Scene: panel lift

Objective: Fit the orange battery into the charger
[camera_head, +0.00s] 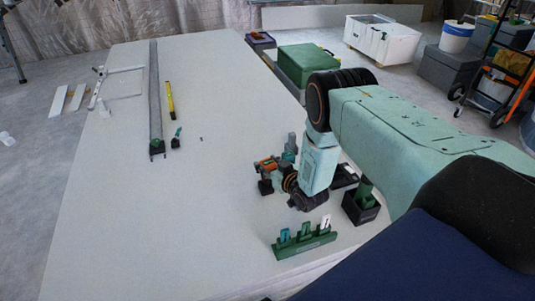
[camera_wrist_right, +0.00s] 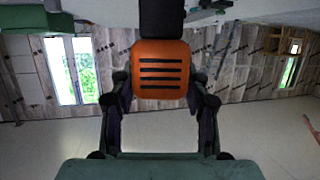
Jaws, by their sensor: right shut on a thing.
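The orange battery (camera_wrist_right: 160,70) has dark horizontal slots and fills the middle of the right wrist view. My right gripper (camera_wrist_right: 161,88) is shut on it, with one finger on each side. A dark block (camera_wrist_right: 161,18) sits against the battery's upper edge; I cannot tell whether it is part of the battery. In the head view the battery shows as a small orange patch (camera_head: 267,164) at my right gripper (camera_head: 272,176), low over the table. A dark, flat item (camera_head: 344,177), possibly the charger, is partly hidden behind my right arm. My left gripper is out of view.
A green rack with upright pieces (camera_head: 304,241) stands near the table's front edge. A black holder with a green item (camera_head: 361,207) is right of my gripper. A green case (camera_head: 306,64) is at the back. The table's left half (camera_head: 120,220) is mostly clear.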

